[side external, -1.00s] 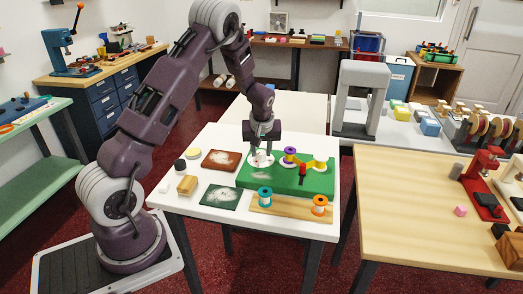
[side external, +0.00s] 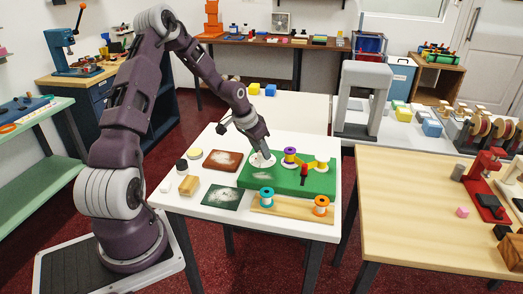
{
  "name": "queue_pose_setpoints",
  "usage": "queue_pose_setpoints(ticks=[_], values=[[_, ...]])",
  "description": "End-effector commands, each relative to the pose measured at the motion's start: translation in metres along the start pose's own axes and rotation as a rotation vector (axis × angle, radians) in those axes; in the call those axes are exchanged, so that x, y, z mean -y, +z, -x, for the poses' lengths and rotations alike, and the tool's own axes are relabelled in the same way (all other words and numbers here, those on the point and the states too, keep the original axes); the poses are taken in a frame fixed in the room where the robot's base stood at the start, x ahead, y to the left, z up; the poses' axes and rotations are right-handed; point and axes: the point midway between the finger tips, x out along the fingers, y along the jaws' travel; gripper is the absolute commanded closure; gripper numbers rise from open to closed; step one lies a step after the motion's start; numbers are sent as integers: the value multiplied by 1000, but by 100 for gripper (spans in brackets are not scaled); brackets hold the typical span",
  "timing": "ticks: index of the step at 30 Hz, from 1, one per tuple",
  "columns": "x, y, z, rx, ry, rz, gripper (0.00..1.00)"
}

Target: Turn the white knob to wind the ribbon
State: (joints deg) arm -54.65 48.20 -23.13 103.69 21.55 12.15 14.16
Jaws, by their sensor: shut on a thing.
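The white knob (side external: 262,163) is at the back left of a green board (side external: 290,183) on the white table. My gripper (side external: 262,155) comes down onto it from the upper left, tilted, with its fingers shut on the knob. The fingertips largely hide the knob's top. On the same board stand a purple spool (side external: 290,157) to the right of the knob and a yellow-and-white spool (side external: 321,165) at the right end. Yellow ribbon (side external: 305,163) shows between these spools. A small red piece (side external: 303,174) stands in front of the ribbon.
A wooden strip (side external: 292,207) in front holds a teal spool (side external: 266,197) and an orange spool (side external: 321,205). A brown panel (side external: 222,160), a dark green panel (side external: 221,196) and a wooden block (side external: 188,185) lie to the left.

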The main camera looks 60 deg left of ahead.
Motion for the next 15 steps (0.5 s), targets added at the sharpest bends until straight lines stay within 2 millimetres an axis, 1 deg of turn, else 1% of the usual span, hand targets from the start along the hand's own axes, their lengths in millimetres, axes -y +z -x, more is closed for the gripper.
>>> queue_pose_setpoints(ticks=[6,15], values=[[1,0,-1,0,57,-133,100],[2,0,-1,2,102,-245,100]])
